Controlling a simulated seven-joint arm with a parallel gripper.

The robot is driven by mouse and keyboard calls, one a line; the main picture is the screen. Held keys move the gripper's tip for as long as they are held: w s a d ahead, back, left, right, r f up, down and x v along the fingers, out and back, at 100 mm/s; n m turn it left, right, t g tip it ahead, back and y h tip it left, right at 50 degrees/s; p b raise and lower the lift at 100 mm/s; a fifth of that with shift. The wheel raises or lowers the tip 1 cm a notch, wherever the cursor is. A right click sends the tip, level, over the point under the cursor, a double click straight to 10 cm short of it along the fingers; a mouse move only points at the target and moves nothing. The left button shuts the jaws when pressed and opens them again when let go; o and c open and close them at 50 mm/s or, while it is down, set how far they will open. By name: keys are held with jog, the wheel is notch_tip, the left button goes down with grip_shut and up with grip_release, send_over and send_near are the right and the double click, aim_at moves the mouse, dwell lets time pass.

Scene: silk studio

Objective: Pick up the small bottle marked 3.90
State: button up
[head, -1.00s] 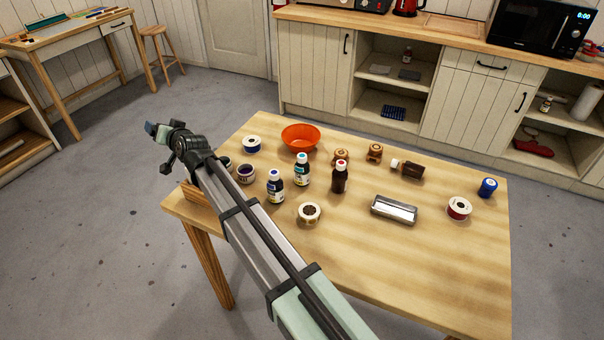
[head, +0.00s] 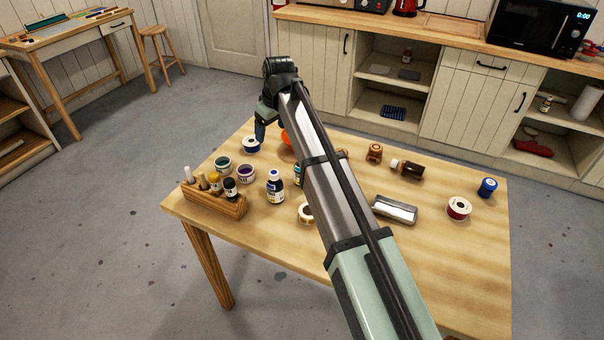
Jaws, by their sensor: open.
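No 3.90 mark can be read on any bottle at this size. A dark bottle with a white cap and a pale label (head: 275,187) stands upright left of my arm. A similar bottle (head: 297,177) is mostly hidden behind my arm. A brown bottle (head: 409,169) with a white cap lies on its side at the back right. My gripper (head: 260,133) is open and empty, pointing down above the back left of the table, near a blue-and-white roll.
The wooden rack (head: 228,209) lies along the left table edge. The blue-and-white roll (head: 251,147), green (head: 223,163) and purple (head: 246,174) round containers are nearby. An orange bowl (head: 286,138) is partly hidden.

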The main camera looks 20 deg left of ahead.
jog(key=d+r+n+g+h, duration=0.1)
jog(key=d+r+g+h, duration=0.15)
jog(key=d, duration=0.75)
jog(key=shift+t, duration=0.45)
jog(key=f, duration=0.9)
jog(key=w+f, duration=0.1)
jog(key=f, duration=0.3)
jog(key=shift+a+f, duration=0.3)
jog(key=shift+f, duration=0.05)
jog(key=c, duration=1.2)
